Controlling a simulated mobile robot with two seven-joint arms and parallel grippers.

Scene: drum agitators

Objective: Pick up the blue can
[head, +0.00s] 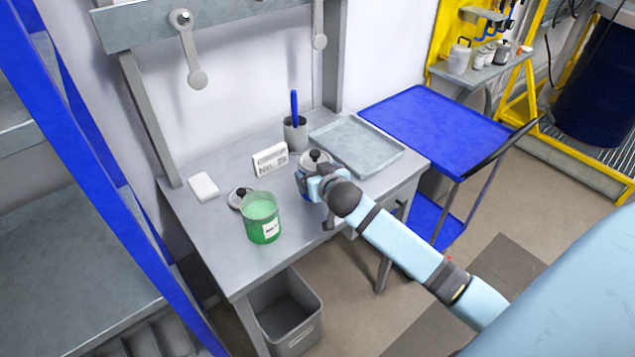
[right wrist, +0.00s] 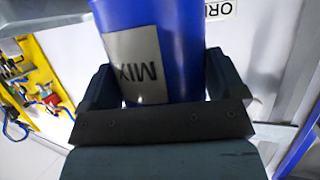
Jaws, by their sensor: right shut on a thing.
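The blue can (right wrist: 180,40) fills the middle of the right wrist view, between the two fingers of my right gripper (right wrist: 162,85). It has a white label reading MIX, upside down in that view. In the head view my right gripper (head: 310,185) is at the front right of the grey table, shut on the can. There the can is mostly hidden by the gripper, and a grey lid with a black knob (head: 316,157) shows just above it. I cannot tell whether the can touches the table. My left gripper is not in view.
An open green can (head: 262,222) stands left of my gripper, with a loose lid (head: 238,197) beside it. A sign (head: 270,160), a cup (head: 295,135) with a blue handle and a grey tray (head: 357,158) stand behind. A blue cart (head: 430,115) is to the right.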

